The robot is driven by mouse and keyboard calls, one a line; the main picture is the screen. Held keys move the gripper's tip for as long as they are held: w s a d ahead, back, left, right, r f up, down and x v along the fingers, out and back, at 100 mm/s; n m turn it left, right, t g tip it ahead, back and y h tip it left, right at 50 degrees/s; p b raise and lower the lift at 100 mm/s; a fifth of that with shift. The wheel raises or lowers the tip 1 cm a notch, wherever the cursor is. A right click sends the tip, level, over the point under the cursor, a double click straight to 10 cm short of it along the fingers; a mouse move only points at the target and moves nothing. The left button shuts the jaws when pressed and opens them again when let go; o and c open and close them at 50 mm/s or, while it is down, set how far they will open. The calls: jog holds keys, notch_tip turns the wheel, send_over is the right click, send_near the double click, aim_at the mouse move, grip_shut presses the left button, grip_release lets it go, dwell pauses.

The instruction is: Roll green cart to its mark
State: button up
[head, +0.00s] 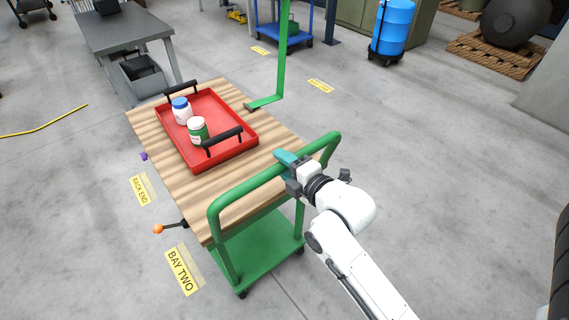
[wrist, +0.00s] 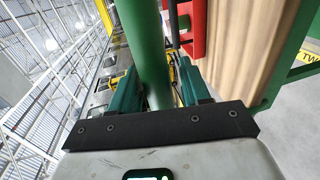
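The green cart has a wooden top (head: 230,205), a green lower shelf (head: 262,240) and a looped green push handle (head: 235,190) at its near end. My gripper (head: 283,160) is at the right part of the handle's top bar. In the wrist view the green handle bar (wrist: 150,50) runs between the two teal fingers (wrist: 160,90). The left finger looks close against the bar; a narrow gap shows by the right one. Floor labels include "BAY TWO" (head: 183,271) and "RACK END" (head: 140,190), both left of the cart. Which is the cart's mark cannot be told.
A red tray (head: 240,152) on the cart holds a blue-capped jar (head: 181,110) and a green-labelled jar (head: 198,131). An orange-knobbed lever (head: 158,229) sticks out left. A grey table (head: 125,30) stands beyond; a blue barrel (head: 393,25) stands at back. Floor right is clear.

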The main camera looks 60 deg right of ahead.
jog(key=shift+o, duration=0.4)
jog(key=shift+s, duration=0.1)
jog(key=b+v, duration=0.1)
jog(key=v, duration=0.9)
jog(key=shift+s+r+b, duration=0.15)
jog(key=shift+s+b, duration=0.15)
jog(key=shift+b, duration=0.05)
jog(key=shift+a, duration=0.1)
jog(key=s+a+f+m+g+y, duration=0.1)
jog(key=a+f+m+g, duration=0.25)
jog(key=f, duration=0.35)
jog(key=s+a+f+m+g+y, duration=0.1)
jog(key=a+f+m+g+y, duration=0.1)
jog(key=f+m+g, duration=0.3)
jog(key=s+a+f+m+g+y, duration=0.1)
jog(key=s+a+f+m+g, duration=0.4)
jog(key=s, duration=0.3)
jog(key=shift+f+m+g, duration=0.35)
jog(key=shift+f+m, duration=0.5)
jog(key=shift+f, duration=0.05)
jog(key=shift+c, duration=0.3)
